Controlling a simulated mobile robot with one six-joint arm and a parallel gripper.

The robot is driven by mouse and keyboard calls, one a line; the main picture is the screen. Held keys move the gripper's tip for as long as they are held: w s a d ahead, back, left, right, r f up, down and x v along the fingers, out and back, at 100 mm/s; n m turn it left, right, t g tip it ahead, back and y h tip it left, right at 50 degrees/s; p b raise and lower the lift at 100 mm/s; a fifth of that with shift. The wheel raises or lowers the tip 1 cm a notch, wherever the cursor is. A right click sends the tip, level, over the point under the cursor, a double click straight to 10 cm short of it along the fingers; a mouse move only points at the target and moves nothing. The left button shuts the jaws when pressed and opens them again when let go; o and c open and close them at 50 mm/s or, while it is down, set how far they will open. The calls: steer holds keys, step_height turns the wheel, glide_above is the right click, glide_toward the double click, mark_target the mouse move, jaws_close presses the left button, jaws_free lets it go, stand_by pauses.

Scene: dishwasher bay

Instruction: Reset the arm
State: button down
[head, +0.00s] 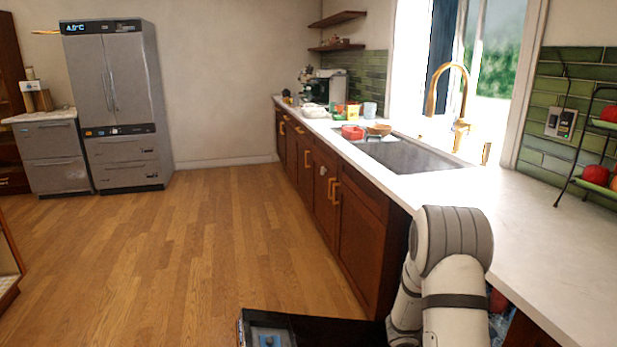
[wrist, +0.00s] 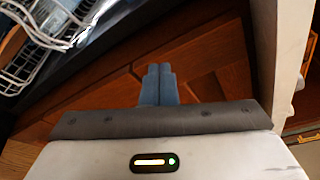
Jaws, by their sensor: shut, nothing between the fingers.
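My gripper (wrist: 159,72) shows in the wrist view with its two blue-grey fingers pressed together and nothing between them. It is in front of brown wooden cabinet fronts (wrist: 205,55). In the head view my arm (head: 450,260) is folded at the lower right, beside the end of the counter. The gripper itself is hidden in the head view.
A dishwasher rack (wrist: 50,28) is at the upper left of the wrist view. In the head view, a white counter (head: 540,235) with a sink (head: 405,155) runs along the right. A fridge (head: 115,100) stands at the back left. The wooden floor (head: 190,250) is clear.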

steer(key=s+a+r+m+g+y+p, duration=0.1)
steer(key=s+a+r+m+y+p, duration=0.25)
steer(key=s+a+r+m, duration=0.35)
steer(key=s+a+r+m+g+y+p, duration=0.2)
steer(key=s+a+r+m+y, duration=0.3)
steer(key=r+m, duration=0.4)
steer(key=s+a+r+m+t+y+p, duration=0.2)
steer(key=s+a+r+m+t+y, duration=0.1)
steer(key=a+m, duration=0.4)
steer(key=s+a+r+m+t+y+p, duration=0.3)
steer(key=s+a+r+m+y, duration=0.1)
steer(key=a, duration=0.6)
step_height(320, 180, up, 2)
steer(key=m+y, duration=0.1)
steer(key=m, duration=0.2)
steer(key=shift+r, duration=0.2)
steer(key=shift+d, duration=0.1)
